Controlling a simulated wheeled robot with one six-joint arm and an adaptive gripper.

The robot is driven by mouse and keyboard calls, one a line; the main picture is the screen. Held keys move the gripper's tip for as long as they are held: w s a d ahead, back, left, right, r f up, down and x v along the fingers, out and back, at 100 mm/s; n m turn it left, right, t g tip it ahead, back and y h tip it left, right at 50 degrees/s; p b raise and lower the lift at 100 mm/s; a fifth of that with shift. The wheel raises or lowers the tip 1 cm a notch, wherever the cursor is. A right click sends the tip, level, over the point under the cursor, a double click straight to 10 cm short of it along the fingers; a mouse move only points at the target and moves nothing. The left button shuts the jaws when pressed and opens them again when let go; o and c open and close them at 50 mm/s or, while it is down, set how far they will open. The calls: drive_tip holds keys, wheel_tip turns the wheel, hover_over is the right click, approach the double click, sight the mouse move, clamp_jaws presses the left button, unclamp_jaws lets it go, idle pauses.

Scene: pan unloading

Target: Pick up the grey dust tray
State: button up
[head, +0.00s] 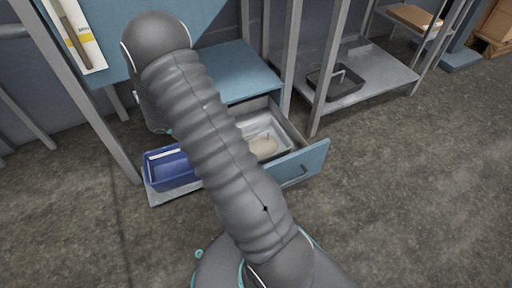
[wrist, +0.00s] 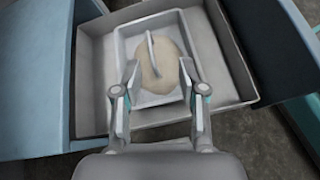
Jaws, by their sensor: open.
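The light grey dust tray (head: 275,130) sits in an open drawer, partly hidden by my arm in the head view. A beige round heap of dust (head: 262,147) lies in it. In the wrist view the tray (wrist: 122,53) shows from above, with the dust (wrist: 172,60) in its middle and a thin upright handle (wrist: 152,53) over the dust. My gripper (wrist: 159,76) is open and empty. Its fingertips show in front of the tray, to either side of and nearer than the handle; their height above it is hard to tell. In the head view my arm hides the gripper.
The drawer (wrist: 228,50) has raised walls around the tray and a blue front (head: 312,165) with a handle. A blue bin (head: 160,182) stands low at the left. A dark tray (head: 345,92) with a handle stands on a metal shelf (head: 385,72). Grey posts flank the drawer unit. Floor at right is clear.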

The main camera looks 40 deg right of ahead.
wheel_tip(320, 180, down, 9)
drive_tip(key=w+d+n+h, duration=0.2)
drive_tip(key=n, duration=0.1)
drive_tip(key=b, duration=0.2)
approach(257, 135)
drive_tip(key=x, duration=0.4)
drive_tip(key=shift+s+f, duration=0.25)
drive_tip(key=shift+f, duration=0.1)
drive_tip(key=shift+w+b+x, duration=0.15)
drive_tip(key=shift+w+x, duration=0.05)
drive_tip(key=shift+x, duration=1.35)
drive_tip(key=shift+w+b+x, duration=0.15)
drive_tip(key=shift+x, duration=1.4)
drive_tip(key=shift+d+r, duration=0.1)
drive_tip(key=shift+r, duration=0.05)
clamp_jaws()
